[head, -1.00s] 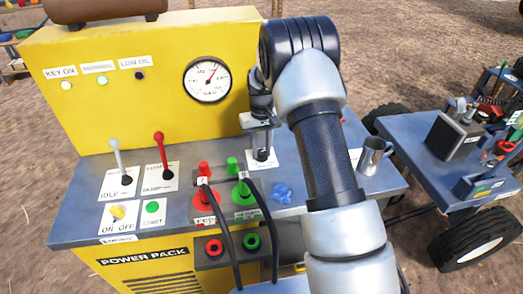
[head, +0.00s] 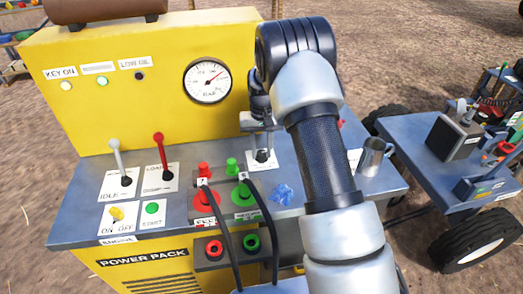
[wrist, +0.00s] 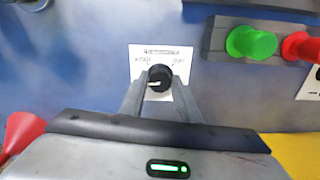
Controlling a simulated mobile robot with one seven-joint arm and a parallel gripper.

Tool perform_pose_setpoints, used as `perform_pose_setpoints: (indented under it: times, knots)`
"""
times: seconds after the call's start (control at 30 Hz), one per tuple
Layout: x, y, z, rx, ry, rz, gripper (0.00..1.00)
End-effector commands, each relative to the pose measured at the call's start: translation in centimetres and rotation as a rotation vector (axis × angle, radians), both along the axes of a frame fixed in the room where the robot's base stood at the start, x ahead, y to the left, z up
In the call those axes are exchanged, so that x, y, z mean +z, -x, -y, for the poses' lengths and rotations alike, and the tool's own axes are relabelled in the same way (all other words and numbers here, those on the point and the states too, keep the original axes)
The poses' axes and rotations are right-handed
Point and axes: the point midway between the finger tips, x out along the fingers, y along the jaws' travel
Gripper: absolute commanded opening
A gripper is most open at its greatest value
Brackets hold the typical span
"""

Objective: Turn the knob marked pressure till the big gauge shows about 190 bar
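The black pressure knob (wrist: 160,76) sits on a white label plate (wrist: 160,53) in the wrist view; a pale pointer mark on it points left. My gripper (wrist: 160,88) has one finger on each side of the knob, appearing to touch it. In the head view my gripper (head: 260,145) reaches down over the knob (head: 262,156), partly hiding it. The big round gauge (head: 207,82) is on the yellow panel to the left of my arm. Its dark needle points to the upper right; the numbers are too small to read surely.
Red (head: 205,200) and green (head: 243,193) hose couplings with black hoses stand in front of the knob. Two levers, white (head: 117,158) and red (head: 161,155), stand on the left.

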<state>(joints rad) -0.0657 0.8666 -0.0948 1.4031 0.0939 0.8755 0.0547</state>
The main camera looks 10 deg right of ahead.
Motion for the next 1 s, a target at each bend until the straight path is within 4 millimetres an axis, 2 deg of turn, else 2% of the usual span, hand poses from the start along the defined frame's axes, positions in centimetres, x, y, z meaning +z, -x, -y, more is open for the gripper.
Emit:
perform_pose_setpoints:
  times: [0.03,0.1,0.47,0.67,1.0]
  knots:
    - [0.1,-0.1,0.0,0.000,0.000,0.002,0.39]
    - [0.1,0.0,0.0,0.000,0.000,0.001,0.46]
    - [0.6,0.0,0.0,0.001,0.000,0.001,0.46]
    - [4.0,-0.1,0.0,0.000,-0.001,0.004,0.46]
    - [12.4,-0.1,0.0,0.000,0.001,0.005,0.46]
